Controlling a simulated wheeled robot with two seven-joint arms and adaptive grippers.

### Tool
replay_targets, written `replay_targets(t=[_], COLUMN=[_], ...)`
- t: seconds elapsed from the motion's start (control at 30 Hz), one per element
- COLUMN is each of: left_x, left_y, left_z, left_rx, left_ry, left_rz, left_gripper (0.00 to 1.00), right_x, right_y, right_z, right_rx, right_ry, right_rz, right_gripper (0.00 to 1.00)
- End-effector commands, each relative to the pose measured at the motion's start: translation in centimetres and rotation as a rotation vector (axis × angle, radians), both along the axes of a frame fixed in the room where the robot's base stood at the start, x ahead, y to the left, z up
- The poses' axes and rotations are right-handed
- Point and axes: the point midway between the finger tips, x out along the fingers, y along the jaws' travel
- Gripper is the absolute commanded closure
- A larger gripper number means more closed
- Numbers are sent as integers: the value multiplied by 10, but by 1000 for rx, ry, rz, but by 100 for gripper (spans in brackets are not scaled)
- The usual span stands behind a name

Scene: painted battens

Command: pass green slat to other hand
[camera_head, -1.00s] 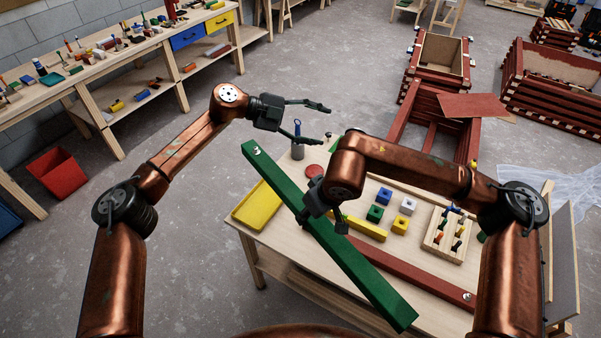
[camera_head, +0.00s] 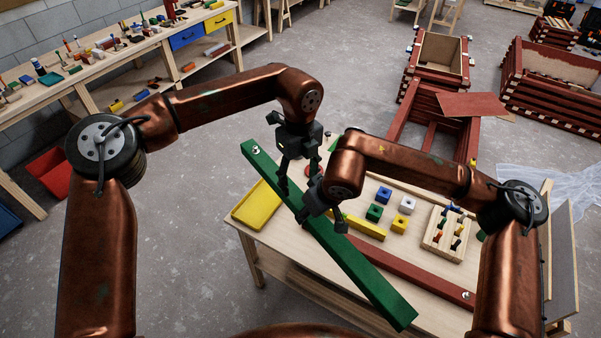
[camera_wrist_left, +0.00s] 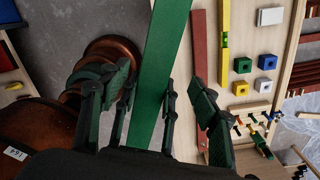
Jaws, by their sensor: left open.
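The green slat (camera_head: 365,272) is a long painted batten that slants from upper left to lower right in the head view, above the table. My right gripper (camera_head: 323,220) is shut on it near its middle and holds it up. My left gripper (camera_head: 297,178) is open and points down at the slat's upper-left part, beside my right gripper. In the left wrist view the slat (camera_wrist_left: 160,70) runs between the open fingers of my left gripper (camera_wrist_left: 148,100). I cannot tell whether they touch it.
The table (camera_head: 262,238) carries a yellow tray (camera_head: 258,205), a yellow bar (camera_head: 365,228), a red slat (camera_head: 425,273), small coloured blocks (camera_head: 375,213) and a wooden peg holder (camera_head: 446,232). My right forearm crosses close beside my left gripper.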

Motion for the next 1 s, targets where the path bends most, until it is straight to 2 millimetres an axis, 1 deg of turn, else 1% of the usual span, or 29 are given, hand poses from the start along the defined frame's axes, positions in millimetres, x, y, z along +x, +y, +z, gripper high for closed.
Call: replay_targets(t=[0.03,0.1,0.3,0.5,0.7,0.93,0.97,1.0], left_x=[-1,0,0,0,0,0,0,0], left_y=[0,0,0,0,0,0,0,0], left_z=[-10,-24,-60,-85,-94,-95,-95,-95], left_rx=[1,0,-2,-3,-4,-4,-4,-4], left_ry=[3,2,2,1,0,0,0,0], left_rz=[-1,0,0,0,0,0,0,0], left_gripper=[44,44,44,44,44,44,44,47], right_x=[0,0,0,0,0,0,0,0], right_y=[1,1,1,1,1,1,1,1], right_z=[2,2,2,2,2,2,2,2], right_rx=[2,2,2,3,3,3,3,3], right_ry=[-2,-2,-2,-3,-3,-3,-3,-3], right_rz=[0,0,0,1,1,1,1,1], right_gripper=[100,100,100,100,100,100,100,100])
